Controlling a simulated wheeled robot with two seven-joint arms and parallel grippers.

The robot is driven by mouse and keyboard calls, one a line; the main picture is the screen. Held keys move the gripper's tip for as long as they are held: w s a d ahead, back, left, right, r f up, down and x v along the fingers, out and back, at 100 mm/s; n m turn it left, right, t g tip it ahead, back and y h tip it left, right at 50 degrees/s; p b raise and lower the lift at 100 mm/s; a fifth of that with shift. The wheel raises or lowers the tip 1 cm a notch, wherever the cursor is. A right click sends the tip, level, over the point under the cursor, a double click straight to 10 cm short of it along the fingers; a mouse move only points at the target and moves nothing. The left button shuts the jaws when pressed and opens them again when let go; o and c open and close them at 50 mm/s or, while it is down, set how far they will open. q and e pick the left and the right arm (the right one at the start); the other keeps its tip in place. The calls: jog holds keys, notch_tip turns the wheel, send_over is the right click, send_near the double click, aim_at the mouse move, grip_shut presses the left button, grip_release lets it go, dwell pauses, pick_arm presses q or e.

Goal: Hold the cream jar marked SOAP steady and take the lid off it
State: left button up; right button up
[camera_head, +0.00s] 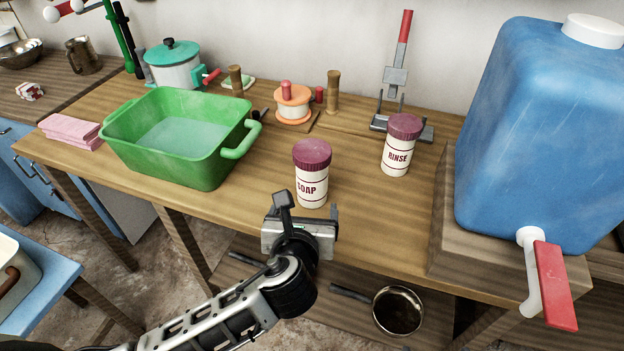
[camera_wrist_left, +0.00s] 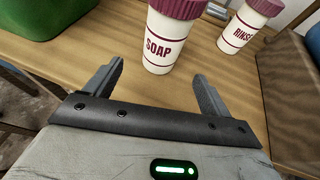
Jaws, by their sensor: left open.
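The cream jar marked SOAP (camera_head: 311,188) stands upright on the wooden table, near its front edge. Its maroon ribbed lid (camera_head: 312,153) sits on top. My left gripper (camera_head: 304,212) is at the table's front edge, just in front of the jar. In the left wrist view the left gripper (camera_wrist_left: 155,88) is open, with its two fingers apart and nothing between them. The SOAP jar (camera_wrist_left: 158,45) stands just beyond the fingertips, and they do not touch it; the top of its lid (camera_wrist_left: 178,8) is cut off there. My right gripper is not in view.
A similar jar marked RINSE (camera_head: 396,158) stands to the right, farther back. A green basin (camera_head: 190,165) of water is on the left. A large blue water container (camera_head: 530,130) with a red-handled tap (camera_head: 553,285) stands on the right. The table between the jars is clear.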

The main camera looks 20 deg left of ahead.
aim_at(312, 186)
pick_arm(q)
jog(key=b+x, duration=0.1)
jog(key=x, duration=1)
jog(key=shift+w+d+f, duration=0.15)
jog(key=shift+w+f, duration=0.1)
jog(key=c, duration=1.2)
